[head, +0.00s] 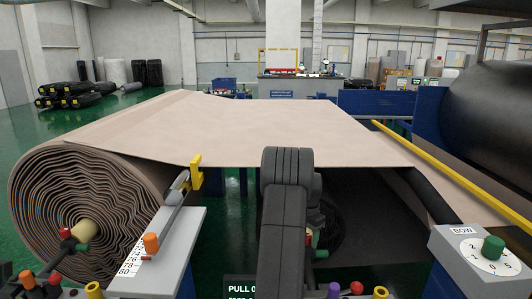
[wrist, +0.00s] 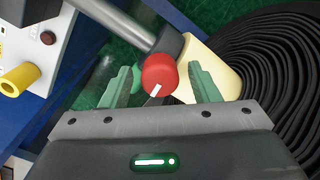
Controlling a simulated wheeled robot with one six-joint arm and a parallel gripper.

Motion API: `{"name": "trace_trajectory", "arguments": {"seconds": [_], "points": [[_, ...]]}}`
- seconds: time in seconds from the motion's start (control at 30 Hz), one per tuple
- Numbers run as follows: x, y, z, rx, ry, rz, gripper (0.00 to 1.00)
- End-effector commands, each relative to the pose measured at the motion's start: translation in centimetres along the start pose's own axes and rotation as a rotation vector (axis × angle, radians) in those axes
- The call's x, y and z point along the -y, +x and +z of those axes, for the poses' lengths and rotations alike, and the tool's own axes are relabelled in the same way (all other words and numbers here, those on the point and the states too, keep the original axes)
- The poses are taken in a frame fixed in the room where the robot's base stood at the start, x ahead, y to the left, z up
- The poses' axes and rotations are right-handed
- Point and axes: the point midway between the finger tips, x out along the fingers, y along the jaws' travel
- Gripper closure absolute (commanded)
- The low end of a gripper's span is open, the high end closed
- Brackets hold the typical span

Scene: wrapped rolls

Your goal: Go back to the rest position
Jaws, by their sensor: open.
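My gripper (wrist: 160,72) shows in the wrist view with its two green fingers apart. A red knob (wrist: 158,74) with a white mark shows between the fingertips; I cannot tell whether they touch it. The knob sits by the dark end of a grey rod (wrist: 122,25). In the head view my dark arm rises in the middle, and my gripper is hidden or cannot be made out there.
A large beige roll (head: 60,190) stands at left, its sheet (head: 240,125) spanning the middle. A yellow bar (head: 440,165) and a dial box (head: 485,262) are at right. A grey scale (head: 165,262) stands front left. A black roll (wrist: 285,70) is beside my gripper.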

Motion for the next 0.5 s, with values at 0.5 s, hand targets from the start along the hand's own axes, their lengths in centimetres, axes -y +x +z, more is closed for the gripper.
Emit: {"name": "trace_trajectory", "arguments": {"seconds": [0.5], "points": [[0.02, 0.01, 0.01, 0.0, -0.242, 0.0, 0.44]]}}
